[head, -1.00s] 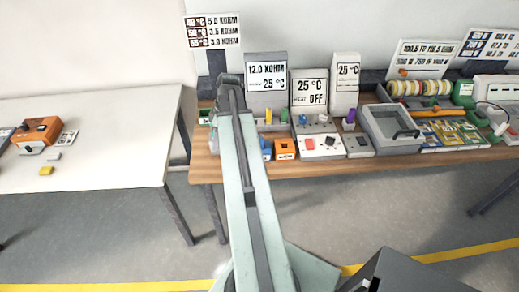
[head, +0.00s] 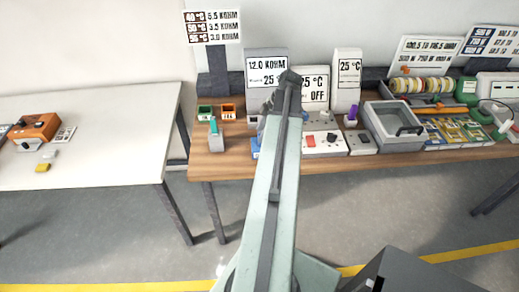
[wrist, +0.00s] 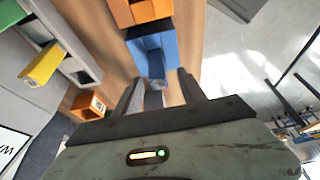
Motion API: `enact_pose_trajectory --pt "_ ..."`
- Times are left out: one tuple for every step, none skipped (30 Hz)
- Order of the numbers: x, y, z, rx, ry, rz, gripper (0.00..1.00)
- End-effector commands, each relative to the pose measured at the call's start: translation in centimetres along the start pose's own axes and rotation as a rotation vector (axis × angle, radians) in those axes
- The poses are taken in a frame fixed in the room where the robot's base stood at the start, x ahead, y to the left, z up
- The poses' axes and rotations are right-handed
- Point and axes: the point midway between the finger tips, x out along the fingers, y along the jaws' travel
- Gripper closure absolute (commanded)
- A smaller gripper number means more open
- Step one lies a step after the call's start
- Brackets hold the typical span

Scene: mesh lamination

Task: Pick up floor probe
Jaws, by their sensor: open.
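No label in view tells me which item is the floor probe. In the head view a teal-handled piece (head: 213,126) stands in a grey block (head: 216,144) near the left front of the wooden bench. A purple-handled piece (head: 351,113) stands farther right. In the wrist view a yellow-handled piece (wrist: 41,66) sits at a grey instrument on the left. My gripper (wrist: 160,86) is open, with its fingers apart over the bench edge by a blue box (wrist: 155,50). A small grey-blue part shows between the fingers, and I cannot tell what it is.
Green (head: 205,113) and orange (head: 229,112) bins stand behind the teal piece. An orange box (wrist: 140,10) adjoins the blue one. Displays, a grey tray (head: 392,134) and boards crowd the bench to the right. A white table (head: 100,150) stands left, with a floor gap between.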

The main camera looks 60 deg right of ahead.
Motion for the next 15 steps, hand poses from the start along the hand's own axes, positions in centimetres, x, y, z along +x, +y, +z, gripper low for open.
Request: enact_pose_trajectory --pt "1.6 0.1 0.3 -0.001 0.000 0.000 0.52" --pt "2.2 0.1 0.4 -0.001 0.000 0.000 0.52" --pt "2.9 0.1 0.4 0.000 0.000 0.000 0.52" --pt "3.5 0.1 0.4 0.000 0.000 0.000 0.52" --pt "3.9 0.1 0.4 0.000 0.000 0.000 0.52" --pt "4.4 0.1 0.4 0.000 0.000 0.000 0.52" --pt "4.5 0.1 0.3 0.000 0.000 0.000 0.52" --pt "4.5 0.1 0.3 0.000 0.000 0.000 0.52" --pt "4.4 0.1 0.2 0.000 0.000 0.000 0.52" --pt "4.3 0.1 0.2 0.001 0.000 0.001 0.52" --pt "4.2 0.1 0.1 0.001 0.000 0.001 0.52" --pt "4.2 0.1 0.1 0.001 0.000 0.000 0.52" --pt "4.2 0.1 0.1 0.001 0.000 0.001 0.52" --pt "4.2 0.1 0.1 0.001 0.000 0.000 0.55" --pt "4.2 0.1 0.1 0.001 0.000 0.000 0.66"
